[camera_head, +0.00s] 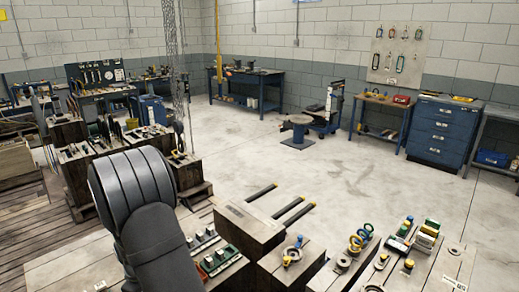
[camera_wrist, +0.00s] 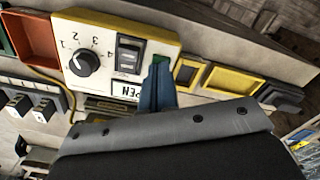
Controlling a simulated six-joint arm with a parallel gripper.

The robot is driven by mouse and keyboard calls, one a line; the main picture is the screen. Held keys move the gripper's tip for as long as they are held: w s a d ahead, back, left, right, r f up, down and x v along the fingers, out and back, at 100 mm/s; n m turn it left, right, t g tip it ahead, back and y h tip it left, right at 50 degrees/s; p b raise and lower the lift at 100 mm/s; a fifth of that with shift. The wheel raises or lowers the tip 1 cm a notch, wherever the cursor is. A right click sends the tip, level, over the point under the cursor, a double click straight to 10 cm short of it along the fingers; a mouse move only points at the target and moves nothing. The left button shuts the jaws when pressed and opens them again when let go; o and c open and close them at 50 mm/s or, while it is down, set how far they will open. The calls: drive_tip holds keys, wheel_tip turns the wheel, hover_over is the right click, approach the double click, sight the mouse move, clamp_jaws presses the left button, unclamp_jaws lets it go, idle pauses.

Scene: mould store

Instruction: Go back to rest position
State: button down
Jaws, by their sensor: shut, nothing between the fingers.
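My gripper (camera_wrist: 157,84) shows in the wrist view as blue fingers close together beyond a grey bolted wrist plate. It is shut and holds nothing. The fingers are over the lower edge of a cream control panel (camera_wrist: 108,34) with a black rotary knob (camera_wrist: 83,63), marked with numbers, and a dark rocker switch (camera_wrist: 128,56). I cannot tell whether they touch it. An upside-down label (camera_wrist: 124,91) reading "PEN", perhaps partly covered, lies beside the fingers. In the head view my dark arm rises at the left front and the fingers are hidden.
A red-orange tray (camera_wrist: 34,42) and a yellow frame (camera_wrist: 234,80) flank the panel. In the head view, wooden blocks (camera_head: 250,230) with tools and rings crowd the front. Open concrete floor (camera_head: 330,180) lies beyond; benches and a blue drawer cabinet (camera_head: 440,130) line the walls.

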drive_tip(key=shift+f, duration=0.2)
drive_tip(key=shift+r, duration=4.2)
drive_tip(key=w+d+f, duration=0.1)
drive_tip(key=w, duration=0.1)
drive_tip(key=w+d+f+m, duration=0.1)
drive_tip(key=w+d, duration=0.1)
drive_tip(key=w, duration=0.1)
drive_tip(key=w+d+f+m, duration=0.1)
drive_tip(key=w+f, duration=0.1)
drive_tip(key=shift+w+d, duration=0.3)
drive_tip(key=shift+w, duration=0.1)
drive_tip(key=shift+r+m, duration=0.6)
drive_tip(key=shift+r, duration=0.35)
drive_tip(key=shift+w+r+m, duration=0.1)
drive_tip(key=shift+r+m, duration=0.6)
drive_tip(key=c, duration=2.2)
unclamp_jaws()
